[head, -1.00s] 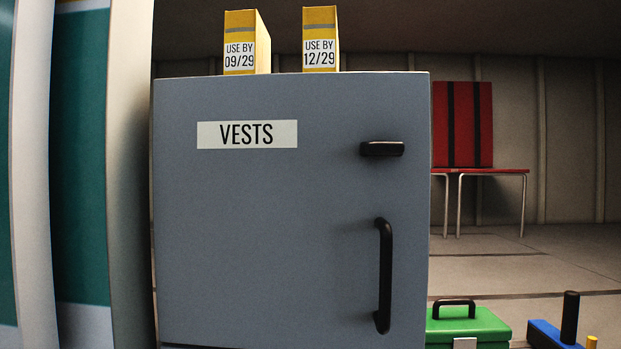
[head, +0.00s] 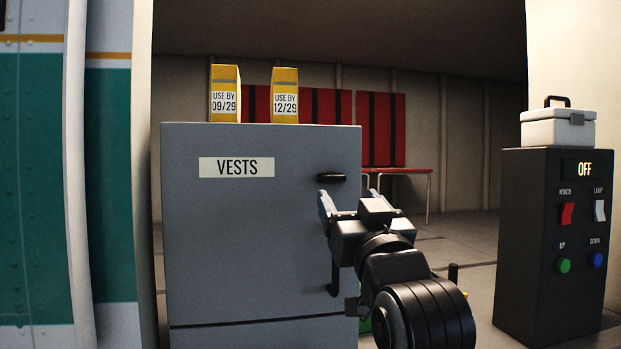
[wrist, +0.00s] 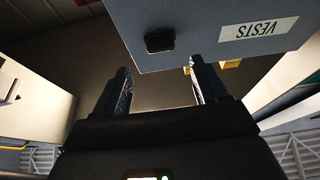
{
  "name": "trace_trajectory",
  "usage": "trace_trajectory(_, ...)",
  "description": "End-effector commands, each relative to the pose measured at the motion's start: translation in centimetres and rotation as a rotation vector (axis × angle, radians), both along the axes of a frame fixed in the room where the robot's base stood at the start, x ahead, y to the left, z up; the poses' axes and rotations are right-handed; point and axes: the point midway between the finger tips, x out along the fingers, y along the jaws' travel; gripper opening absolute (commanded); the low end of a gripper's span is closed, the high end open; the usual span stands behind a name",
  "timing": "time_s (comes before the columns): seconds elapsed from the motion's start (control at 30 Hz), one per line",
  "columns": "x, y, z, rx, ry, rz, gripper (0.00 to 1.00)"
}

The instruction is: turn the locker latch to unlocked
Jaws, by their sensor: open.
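The grey locker (head: 230,235) with a VESTS label (head: 237,167) stands left of centre in the head view. Its black latch (head: 332,178) lies horizontal near the door's upper right; it also shows in the wrist view (wrist: 160,41), near the locker's edge. A black door handle (head: 334,275) sits below it, mostly hidden behind my arm. My gripper (head: 365,205) is just below and to the right of the latch in the head view. In the wrist view my gripper (wrist: 157,80) has its fingers apart with nothing between them, and the latch appears beyond them, untouched.
Two yellow boxes (head: 225,94) (head: 285,96) stand on the locker top. A black control cabinet (head: 545,250) with switches and an OFF display stands at right, carrying a white case (head: 558,128). Red seats (head: 385,130) are at the back wall.

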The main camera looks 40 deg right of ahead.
Motion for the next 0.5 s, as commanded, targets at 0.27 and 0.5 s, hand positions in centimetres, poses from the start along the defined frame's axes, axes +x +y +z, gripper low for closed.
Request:
trace_trajectory(0.27,1.6,-1.3,1.0,0.004,-0.005,-0.004,0.72)
trace_trajectory(0.5,4.4,-3.1,2.7,0.004,-0.002,-0.003,0.72)
